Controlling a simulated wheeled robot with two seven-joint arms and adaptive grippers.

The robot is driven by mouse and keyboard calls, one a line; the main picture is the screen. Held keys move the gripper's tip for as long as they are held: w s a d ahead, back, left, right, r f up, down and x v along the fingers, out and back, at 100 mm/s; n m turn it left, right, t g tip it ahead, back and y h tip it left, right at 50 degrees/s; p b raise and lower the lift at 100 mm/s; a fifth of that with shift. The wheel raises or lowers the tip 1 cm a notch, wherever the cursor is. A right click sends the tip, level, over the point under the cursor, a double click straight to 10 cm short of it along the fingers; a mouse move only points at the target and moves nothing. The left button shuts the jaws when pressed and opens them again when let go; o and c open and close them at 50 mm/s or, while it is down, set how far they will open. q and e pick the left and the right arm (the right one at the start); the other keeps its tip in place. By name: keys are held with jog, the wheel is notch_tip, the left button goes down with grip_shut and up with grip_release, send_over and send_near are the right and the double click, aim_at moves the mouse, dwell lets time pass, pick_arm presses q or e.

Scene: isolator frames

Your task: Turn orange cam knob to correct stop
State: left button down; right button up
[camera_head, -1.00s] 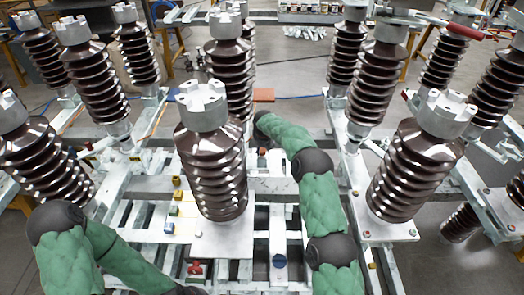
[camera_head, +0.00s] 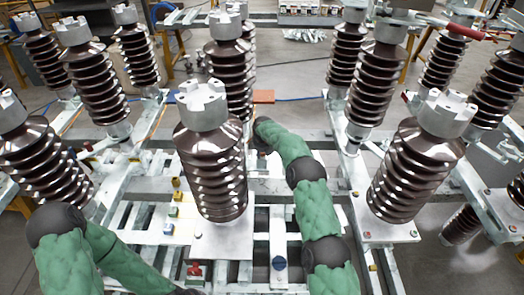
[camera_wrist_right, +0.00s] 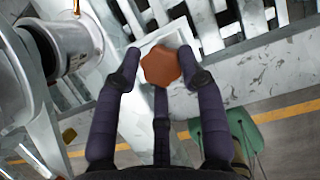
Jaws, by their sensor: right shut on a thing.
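The orange cam knob (camera_wrist_right: 160,65) is a lobed, orange-brown disc in the right wrist view, on a pale plate. My right gripper (camera_wrist_right: 159,56) is shut on it, with a dark finger on its left and right sides and a third finger below. In the head view my right arm reaches away behind the central insulator; its fingers and the grasp cannot be made out there. I cannot read the knob's stop or any mark. My left arm lies at the lower left in the head view, and its gripper is cut off by the bottom edge.
A tall brown insulator (camera_head: 212,172) stands close left of my right arm; another (camera_head: 415,170) stands to its right. A red knob (camera_head: 195,268) and a blue knob (camera_head: 279,262) sit on the front frame. A silver cylinder (camera_wrist_right: 75,42) is left of the right gripper.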

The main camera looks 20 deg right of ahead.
jog(key=shift+w+d+r+m, duration=0.15)
jog(key=shift+w+r+m, duration=0.05)
jog(key=shift+r+m, duration=0.1)
jog(key=shift+w+m+h, duration=0.1)
jog(key=shift+m+h, duration=0.3)
jog(key=shift+m, duration=0.4)
jog(key=shift+r+m+g+h, duration=0.1)
jog(key=shift+m+g+h, duration=0.45)
jog(key=shift+m, duration=1.35)
jog(key=shift+w+d+r, duration=0.1)
jog(key=shift+r, duration=0.1)
jog(key=o, duration=1.1)
jog(key=shift+c, duration=0.2)
jog(key=shift+f, duration=0.4)
jog(key=v, duration=1.2)
jog(key=shift+a, duration=0.2)
